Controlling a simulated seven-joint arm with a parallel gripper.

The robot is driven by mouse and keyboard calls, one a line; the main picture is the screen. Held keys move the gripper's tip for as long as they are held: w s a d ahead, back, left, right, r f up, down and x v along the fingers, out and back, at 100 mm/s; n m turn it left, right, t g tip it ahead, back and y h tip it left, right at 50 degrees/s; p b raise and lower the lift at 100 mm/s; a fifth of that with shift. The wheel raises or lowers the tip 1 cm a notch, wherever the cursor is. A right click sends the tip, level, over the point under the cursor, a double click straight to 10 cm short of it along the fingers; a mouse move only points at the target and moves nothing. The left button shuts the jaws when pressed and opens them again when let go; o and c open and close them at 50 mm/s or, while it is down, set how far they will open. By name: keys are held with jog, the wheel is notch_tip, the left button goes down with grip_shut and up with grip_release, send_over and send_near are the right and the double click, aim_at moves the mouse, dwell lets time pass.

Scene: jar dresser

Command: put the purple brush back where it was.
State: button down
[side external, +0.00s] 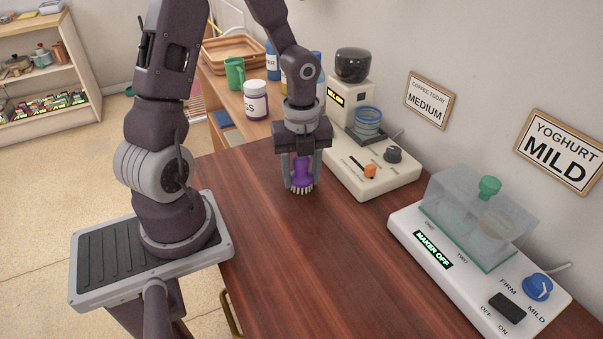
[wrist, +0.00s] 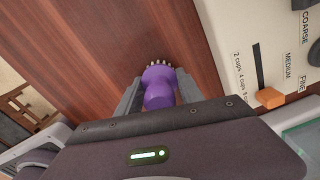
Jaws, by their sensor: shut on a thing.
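The purple brush (side external: 302,175) has pale bristles that point down at the brown dresser top (side external: 290,270). My gripper (side external: 302,170) is shut on it, with one finger on each side of its body. The brush is upright, its bristles at or just above the wood; I cannot tell whether they touch. In the wrist view the brush (wrist: 158,85) sits between the two fingers of my gripper (wrist: 157,92), its bristles at the far end. The top of the brush is hidden by my gripper in the side view.
A cream grinder (side external: 370,165) with an orange slider stands close to the right of my gripper. A yoghurt maker (side external: 470,260) with a clear lid is at the right. Behind are a white jar (side external: 256,100), a green mug (side external: 235,73) and a tray (side external: 232,52). The front dresser top is clear.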

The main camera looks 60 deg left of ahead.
jog(key=shift+f, duration=0.15)
jog(key=c, duration=0.7)
grip_release()
jog(key=shift+c, duration=0.2)
